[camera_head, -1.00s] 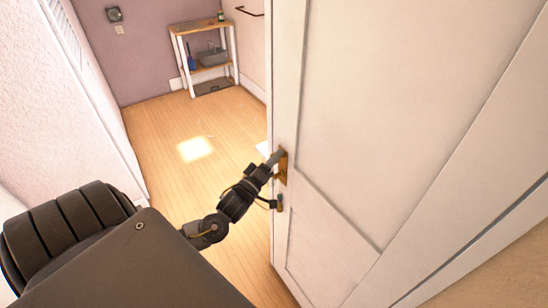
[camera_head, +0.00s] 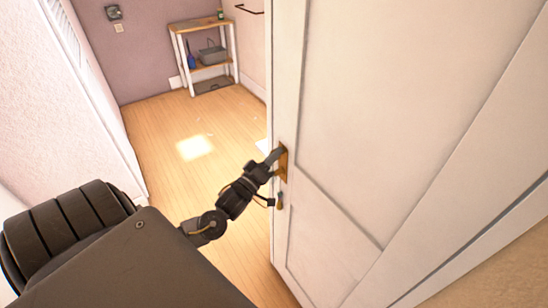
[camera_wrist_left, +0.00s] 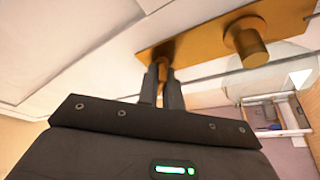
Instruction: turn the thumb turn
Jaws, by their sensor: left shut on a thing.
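The door (camera_head: 375,130) is white and stands open, with a brass plate (camera_head: 284,165) near its edge. In the left wrist view the brass plate (camera_wrist_left: 205,35) carries a large round brass cylinder (camera_wrist_left: 247,46) and a smaller brass piece, the thumb turn (camera_wrist_left: 163,70), to its left. My left gripper (camera_head: 277,155) is at the plate. In the left wrist view its two fingers (camera_wrist_left: 161,76) are shut on the thumb turn, which they partly hide. My right gripper is not in view.
Beyond the doorway are clear wooden floor (camera_head: 165,140) and a shelf unit (camera_head: 205,60) against the far wall. A white wall (camera_head: 60,90) stands at the left.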

